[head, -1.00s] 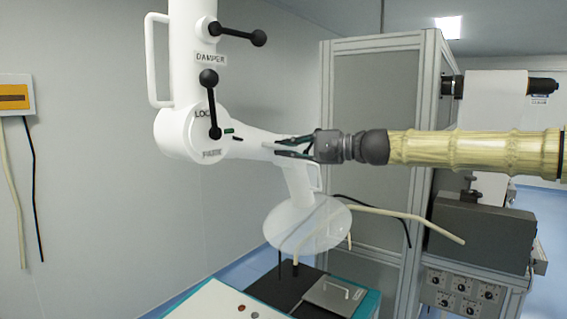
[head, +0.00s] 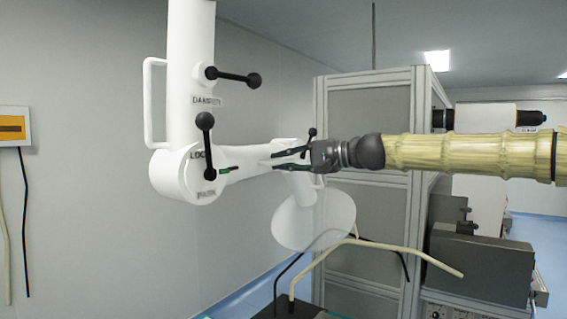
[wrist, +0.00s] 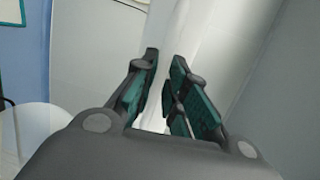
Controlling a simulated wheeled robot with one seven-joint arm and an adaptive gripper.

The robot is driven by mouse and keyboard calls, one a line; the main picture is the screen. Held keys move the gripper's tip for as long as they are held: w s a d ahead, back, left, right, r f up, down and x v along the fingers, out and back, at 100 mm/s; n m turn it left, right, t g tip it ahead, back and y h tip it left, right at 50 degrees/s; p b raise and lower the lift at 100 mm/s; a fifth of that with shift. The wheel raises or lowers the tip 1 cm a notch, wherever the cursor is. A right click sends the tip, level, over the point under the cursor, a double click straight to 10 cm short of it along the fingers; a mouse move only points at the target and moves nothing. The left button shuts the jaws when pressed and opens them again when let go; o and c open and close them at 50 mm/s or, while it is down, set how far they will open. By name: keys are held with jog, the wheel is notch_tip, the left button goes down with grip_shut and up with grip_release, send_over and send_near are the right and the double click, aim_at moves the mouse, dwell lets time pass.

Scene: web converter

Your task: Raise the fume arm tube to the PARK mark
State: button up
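The white fume arm tube (head: 252,161) runs from a round hinge (head: 180,178) on a vertical post, rising slightly to the right. The hinge carries faint LOCK and PARK labels (head: 206,194) and a black lock lever (head: 207,147) standing upright. A green mark (head: 229,171) shows on the joint near the tube's root. My gripper (head: 276,161) has its fingers on either side of the tube and appears closed on it. In the wrist view the white tube passes between the green pads (wrist: 155,105); exact contact is partly hidden. A clear hood (head: 315,220) hangs below the tube's outer end.
A DAMPER lever (head: 233,76) sticks out above the hinge. A grey framed cabinet (head: 366,110) stands close behind my gripper. Pale and black bent rods (head: 400,250) cross below. A grey machine box (head: 480,268) stands at the right.

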jog(key=shift+o, duration=1.4)
jog(key=shift+w+f, duration=0.1)
jog(key=shift+w, duration=0.05)
jog(key=v, duration=1.2)
jog(key=shift+f, duration=0.1)
